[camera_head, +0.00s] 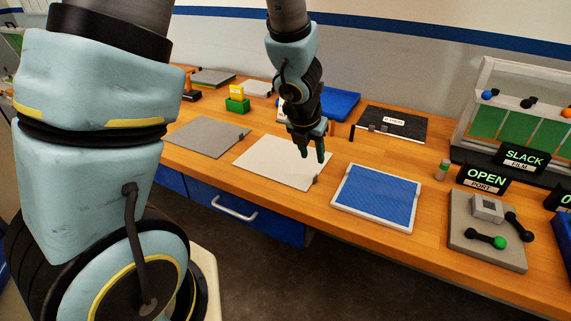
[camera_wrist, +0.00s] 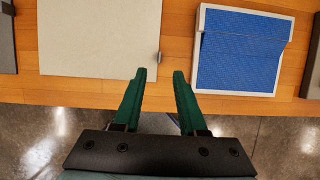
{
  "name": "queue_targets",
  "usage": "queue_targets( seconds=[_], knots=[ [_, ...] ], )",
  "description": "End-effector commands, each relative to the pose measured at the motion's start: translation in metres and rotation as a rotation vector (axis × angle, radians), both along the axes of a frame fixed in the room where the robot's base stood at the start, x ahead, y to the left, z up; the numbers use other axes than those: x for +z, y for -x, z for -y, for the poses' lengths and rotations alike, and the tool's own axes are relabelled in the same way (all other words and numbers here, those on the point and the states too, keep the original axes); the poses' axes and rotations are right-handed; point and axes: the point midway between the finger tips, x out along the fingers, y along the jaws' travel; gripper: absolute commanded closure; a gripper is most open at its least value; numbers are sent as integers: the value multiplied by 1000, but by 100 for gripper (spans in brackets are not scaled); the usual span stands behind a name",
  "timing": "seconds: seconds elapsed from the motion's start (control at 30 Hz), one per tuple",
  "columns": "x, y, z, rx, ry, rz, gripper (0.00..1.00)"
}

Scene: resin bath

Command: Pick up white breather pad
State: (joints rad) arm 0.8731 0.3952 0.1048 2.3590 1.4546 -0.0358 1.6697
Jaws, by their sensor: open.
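The white breather pad (camera_head: 275,165) is a flat off-white sheet lying on the wooden bench, between a grey sheet and a blue panel. A small dark tab (camera_head: 316,180) sits at its right edge. In the wrist view the pad (camera_wrist: 98,38) fills the upper left, and its tab shows at its right edge. My gripper (camera_head: 312,155) is open, with green fingers pointing down and nothing between them. In the head view it hangs over the pad's right side. In the wrist view the fingertips (camera_wrist: 160,76) appear just right of the pad, beside the bench's front edge.
A white-framed blue panel (camera_head: 375,197) lies right of the pad, and a grey sheet (camera_head: 207,137) lies left. Behind are a blue tray (camera_head: 333,104) and a black board (camera_head: 393,122). A grey block with handles (camera_head: 486,234) and sign stands (camera_head: 482,179) are farther right.

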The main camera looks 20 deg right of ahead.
Motion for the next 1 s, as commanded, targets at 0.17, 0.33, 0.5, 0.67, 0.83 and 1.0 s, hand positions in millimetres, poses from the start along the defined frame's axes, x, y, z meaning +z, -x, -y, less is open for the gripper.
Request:
queue_targets(
  seconds=[0.17,0.33,0.5,0.67,0.83,1.0],
  knots=[
    [-33,-7,7,4,-1,0,59],
    [-41,-11,10,5,-1,-1,59],
    [-56,-11,12,4,-1,0,59],
    [-79,-14,15,5,-1,-1,59],
    [-89,-19,20,6,0,-1,59],
    [-88,-19,20,7,0,-1,59]
  ],
)
